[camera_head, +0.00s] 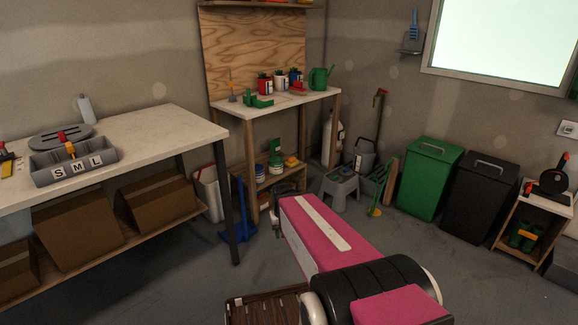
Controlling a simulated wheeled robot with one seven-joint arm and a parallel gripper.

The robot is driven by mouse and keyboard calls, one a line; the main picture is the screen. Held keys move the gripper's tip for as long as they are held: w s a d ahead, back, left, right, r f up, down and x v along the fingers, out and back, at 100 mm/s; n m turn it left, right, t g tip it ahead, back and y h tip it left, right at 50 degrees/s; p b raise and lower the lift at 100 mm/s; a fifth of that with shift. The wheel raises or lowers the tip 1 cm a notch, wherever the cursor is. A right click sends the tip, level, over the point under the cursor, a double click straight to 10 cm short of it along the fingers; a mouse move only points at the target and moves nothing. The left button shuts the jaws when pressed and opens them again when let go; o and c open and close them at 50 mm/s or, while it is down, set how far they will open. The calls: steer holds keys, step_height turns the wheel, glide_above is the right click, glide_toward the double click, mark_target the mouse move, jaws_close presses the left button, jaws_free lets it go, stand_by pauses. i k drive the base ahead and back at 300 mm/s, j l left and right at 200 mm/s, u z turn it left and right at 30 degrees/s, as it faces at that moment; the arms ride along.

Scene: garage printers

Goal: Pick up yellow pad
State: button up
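A small yellow pad-like block (291,161) lies on the lower shelf of the small workbench (282,105) at the back. It is small in the picture, so I cannot be sure that it is the yellow pad. Jars with green and white sides stand to its left on that shelf. My pink and black arm reaches up from the bottom right of the view toward the small workbench. My gripper does not show, and the block appears clear of my arm.
A long workbench (150,126) with a grey S-M-L tray (75,171) stands at left. A grey step stool (340,187), green bin (430,178) and black bin (480,197) line the back right. A brown slatted crate (262,308) sits at the bottom. Some floor is clear at left and right.

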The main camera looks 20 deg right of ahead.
mark_target(291, 161)
steer(key=i+l, duration=0.25)
steer(key=i, duration=0.25)
steer(key=i+l, duration=0.25)
steer(key=i, duration=0.25)
steer(key=i+l+z, duration=0.1)
steer(key=i, duration=0.4)
steer(key=i+l, duration=0.35)
steer(key=i, duration=0.15)
steer(key=i+l, duration=0.2)
steer(key=i, duration=0.3)
